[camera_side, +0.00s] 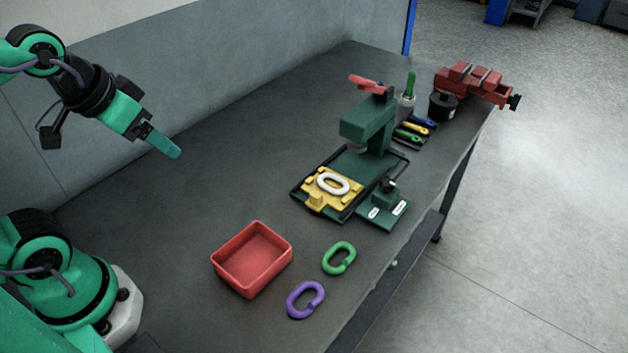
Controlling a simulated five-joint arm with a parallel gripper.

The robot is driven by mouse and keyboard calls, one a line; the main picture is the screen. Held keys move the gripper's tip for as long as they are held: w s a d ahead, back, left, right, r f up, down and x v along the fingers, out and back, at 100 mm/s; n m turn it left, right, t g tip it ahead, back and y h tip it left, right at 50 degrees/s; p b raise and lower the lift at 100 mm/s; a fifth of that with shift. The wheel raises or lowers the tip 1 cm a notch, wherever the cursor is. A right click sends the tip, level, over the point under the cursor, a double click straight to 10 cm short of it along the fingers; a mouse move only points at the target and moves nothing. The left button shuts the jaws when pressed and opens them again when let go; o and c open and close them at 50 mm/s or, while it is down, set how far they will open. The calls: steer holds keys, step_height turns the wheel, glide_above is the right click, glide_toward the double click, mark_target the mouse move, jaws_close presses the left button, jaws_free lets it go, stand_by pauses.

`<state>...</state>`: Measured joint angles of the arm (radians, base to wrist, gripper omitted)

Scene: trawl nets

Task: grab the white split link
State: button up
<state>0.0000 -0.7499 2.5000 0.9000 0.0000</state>
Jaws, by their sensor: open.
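The white split link (332,183) is an oval ring lying on a yellow fixture block (318,199) at the foot of a green press (366,125). My gripper (172,151) is at the left, raised above the dark bench top. It is open and empty, well apart from the white link. Its two fingers overlap in this view, so the gap between them is hard to see.
A red tray (252,258), looking empty, stands at the front, with a green link (339,258) and a purple link (305,299) beside it. A red vise (475,84) and several hand tools (413,131) are at the far right. The bench's middle left is clear.

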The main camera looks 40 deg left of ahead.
steer(key=w+d+r+m+g, duration=0.1)
steer(key=w+d+m+g, duration=0.15)
steer(key=w+m, duration=0.4)
steer(key=w+d+r+m+g, duration=0.1)
steer(key=w+d+m, duration=0.2)
steer(key=w, duration=0.7)
steer(key=w+d+f+m+g, duration=0.2)
steer(key=w+d+f+m, duration=0.6)
steer(key=w+f, duration=0.4)
steer(key=shift+w+d+f, duration=0.2)
steer(key=shift+w+d, duration=0.6)
steer(key=shift+w, duration=0.05)
steer(key=shift+m, duration=0.25)
steer(key=shift+f, duration=3.4)
